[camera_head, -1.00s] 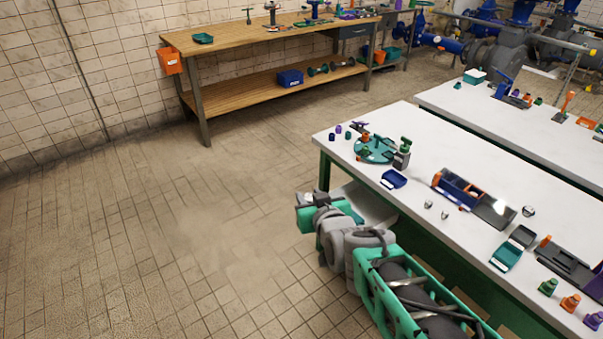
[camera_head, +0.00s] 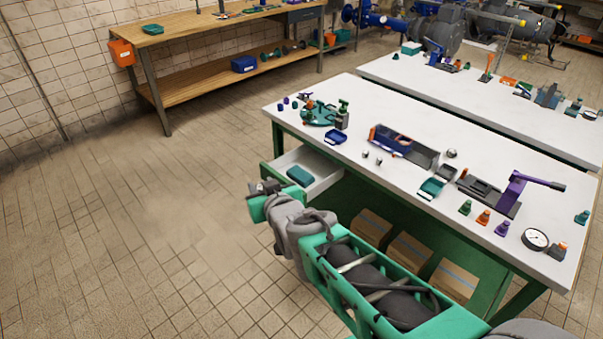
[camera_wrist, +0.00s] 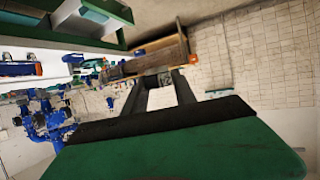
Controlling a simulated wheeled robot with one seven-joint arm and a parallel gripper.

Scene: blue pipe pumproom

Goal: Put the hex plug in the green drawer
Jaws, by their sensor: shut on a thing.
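My gripper (camera_head: 264,187) is just outside the drawer's front left side in the head view. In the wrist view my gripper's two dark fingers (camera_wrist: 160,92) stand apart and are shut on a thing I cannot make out. A brown and grey shape shows just beyond the fingertips; I cannot tell whether it is held or behind. I cannot single out the hex plug.
The floor at left is clear.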

